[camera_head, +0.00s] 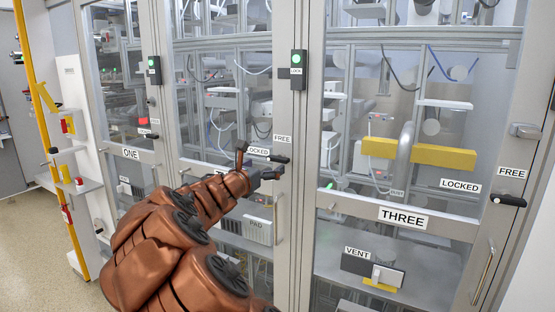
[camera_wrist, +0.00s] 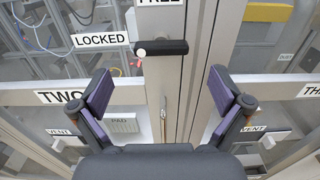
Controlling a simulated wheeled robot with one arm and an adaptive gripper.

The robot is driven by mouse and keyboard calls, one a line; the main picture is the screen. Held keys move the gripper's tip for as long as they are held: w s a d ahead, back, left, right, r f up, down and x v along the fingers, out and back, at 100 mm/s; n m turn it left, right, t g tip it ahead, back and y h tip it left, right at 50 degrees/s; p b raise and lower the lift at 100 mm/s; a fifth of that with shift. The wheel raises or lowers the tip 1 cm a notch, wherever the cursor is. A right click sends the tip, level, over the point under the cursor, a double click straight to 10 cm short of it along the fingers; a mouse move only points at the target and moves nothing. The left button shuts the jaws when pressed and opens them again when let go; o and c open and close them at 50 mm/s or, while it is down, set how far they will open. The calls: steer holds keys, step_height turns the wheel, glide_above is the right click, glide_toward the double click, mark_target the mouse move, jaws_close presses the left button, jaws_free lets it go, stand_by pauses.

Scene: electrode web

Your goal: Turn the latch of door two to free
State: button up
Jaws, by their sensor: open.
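The latch of door two (camera_wrist: 162,47) is a short black bar on the grey door post. It lies horizontal, with a pale round end at its left. The LOCKED label (camera_wrist: 101,39) is to its left and the FREE label (camera_wrist: 160,2) is above it, cut by the frame edge. In the head view the latch (camera_head: 280,159) shows just beyond my gripper (camera_head: 257,163). My gripper (camera_wrist: 161,84) is open and empty. In the wrist view its two dark, purple-padded fingers stand left and right, with the latch ahead between them, apart from both.
Door two's label (camera_wrist: 60,96) is partly behind the left finger. A vertical pull handle (camera_head: 279,218) is below the latch. Door three (camera_head: 403,216) is at right, with its own horizontal black latch (camera_head: 508,200). Door one (camera_head: 131,153) is at left. A yellow post (camera_head: 44,120) stands far left.

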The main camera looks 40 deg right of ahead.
mark_target(276, 161)
steer(key=shift+p+x, duration=0.9)
steer(key=shift+x, duration=2.9)
steer(key=c, duration=1.1)
steer(key=shift+f, duration=0.1)
